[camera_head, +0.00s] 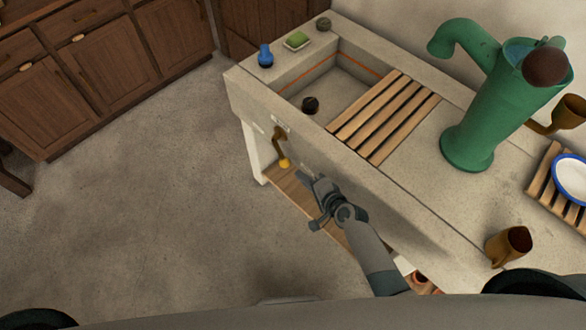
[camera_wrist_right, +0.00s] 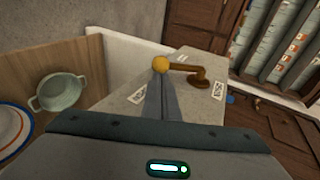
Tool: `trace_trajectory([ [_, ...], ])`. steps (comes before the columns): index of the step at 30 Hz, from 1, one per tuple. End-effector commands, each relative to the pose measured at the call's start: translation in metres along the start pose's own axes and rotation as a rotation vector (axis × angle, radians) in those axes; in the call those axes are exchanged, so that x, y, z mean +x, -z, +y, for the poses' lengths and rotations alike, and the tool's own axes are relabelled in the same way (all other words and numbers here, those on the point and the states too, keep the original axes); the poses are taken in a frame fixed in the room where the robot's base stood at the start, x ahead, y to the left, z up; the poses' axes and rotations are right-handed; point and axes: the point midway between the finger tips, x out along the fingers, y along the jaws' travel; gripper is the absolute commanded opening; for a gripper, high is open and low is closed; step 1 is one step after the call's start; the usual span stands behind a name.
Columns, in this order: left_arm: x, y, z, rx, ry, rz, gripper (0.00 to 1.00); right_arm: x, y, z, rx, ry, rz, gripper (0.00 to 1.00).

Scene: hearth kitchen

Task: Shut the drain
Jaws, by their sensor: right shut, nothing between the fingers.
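The stone sink (camera_head: 290,82) has an open basin with a small dark round piece (camera_head: 310,104) on its floor; I cannot tell if it is a plug or an outlet. On the sink's front face is a brown drain lever (camera_head: 279,145) with a yellow knob (camera_head: 284,163), pointing down in the head view. The lever (camera_wrist_right: 186,68) and its knob (camera_wrist_right: 161,64) also show in the right wrist view. My right gripper (camera_head: 312,184) is shut and empty, in front of the sink face. Its fingers (camera_wrist_right: 160,92) point at the knob; contact is unclear. My left gripper is not in view.
A slatted rack (camera_head: 384,115) covers part of the sink. A green pump (camera_head: 482,100), a brown cup (camera_head: 509,246) and a blue bottle (camera_head: 265,56) stand on top. A wooden shelf (camera_head: 290,190) lies below. The floor (camera_head: 150,190) at left is clear.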

Motion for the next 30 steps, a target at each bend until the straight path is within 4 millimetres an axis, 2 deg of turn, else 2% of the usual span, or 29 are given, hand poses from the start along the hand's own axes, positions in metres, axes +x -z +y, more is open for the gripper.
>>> trace_trajectory([
  [1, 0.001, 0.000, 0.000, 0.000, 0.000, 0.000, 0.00, 0.010, 0.000, 0.000, -0.001, 0.000, 0.000, 0.00],
  [6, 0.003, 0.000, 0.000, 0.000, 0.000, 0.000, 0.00, 0.034, 0.000, 0.000, -0.001, 0.000, -0.001, 0.00],
  [12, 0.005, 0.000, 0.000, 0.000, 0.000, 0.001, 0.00, 0.053, 0.000, 0.000, -0.001, 0.000, 0.000, 0.00],
  [18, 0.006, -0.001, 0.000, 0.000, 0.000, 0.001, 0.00, 0.060, 0.000, 0.000, -0.001, 0.000, 0.000, 0.00],
  [30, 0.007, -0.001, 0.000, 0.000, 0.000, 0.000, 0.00, 0.061, 0.000, 0.000, -0.001, 0.001, 0.000, 0.00],
])
